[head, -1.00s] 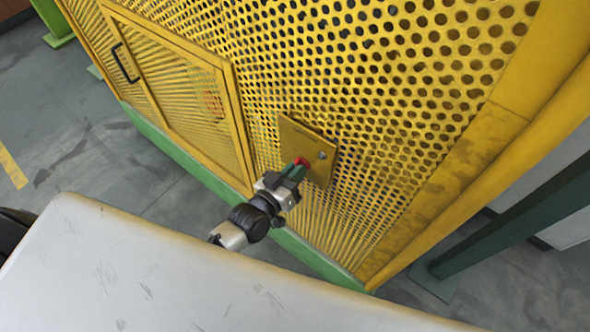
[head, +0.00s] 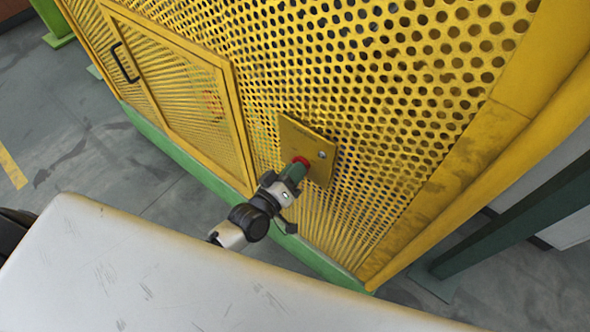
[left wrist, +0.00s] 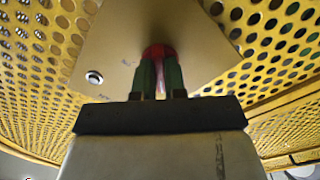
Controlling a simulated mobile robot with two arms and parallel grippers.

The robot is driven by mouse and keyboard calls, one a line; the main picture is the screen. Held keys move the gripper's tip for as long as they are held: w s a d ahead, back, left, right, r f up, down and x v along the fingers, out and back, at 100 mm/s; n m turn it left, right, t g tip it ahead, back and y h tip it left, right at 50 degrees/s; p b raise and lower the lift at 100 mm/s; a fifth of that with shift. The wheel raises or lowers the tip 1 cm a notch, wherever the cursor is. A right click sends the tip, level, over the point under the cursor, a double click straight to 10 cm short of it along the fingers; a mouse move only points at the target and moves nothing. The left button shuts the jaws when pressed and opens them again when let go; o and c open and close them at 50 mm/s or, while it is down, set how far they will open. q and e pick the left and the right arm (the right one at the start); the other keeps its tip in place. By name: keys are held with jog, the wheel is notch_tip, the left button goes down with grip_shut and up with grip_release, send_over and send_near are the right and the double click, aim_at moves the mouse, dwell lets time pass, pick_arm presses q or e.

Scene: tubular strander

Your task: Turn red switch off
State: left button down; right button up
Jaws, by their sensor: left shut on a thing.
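The red switch (head: 301,161) sits on a yellow plate (head: 318,137) fixed to the perforated yellow guard. In the left wrist view the red switch (left wrist: 158,52) shows behind and between the green fingers. My left gripper (head: 297,168) reaches it from the lower left and is shut on it; the fingertips (left wrist: 159,66) touch the red part. The fingers hide much of the switch, so its set position cannot be read. My right gripper is not in view.
A small silver round button (head: 322,155) is on the same plate, also seen in the left wrist view (left wrist: 95,77). A yellow mesh door (head: 180,85) with a black handle (head: 125,62) is to the left. A green post (head: 510,225) stands at the right.

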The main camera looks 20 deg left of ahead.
pick_arm(q)
jog(key=c, duration=1.2)
grip_release()
jog(key=shift+s, duration=0.1)
jog(key=shift+b+v, duration=0.9)
jog(key=shift+v, duration=4.45)
jog(key=shift+f, duration=0.1)
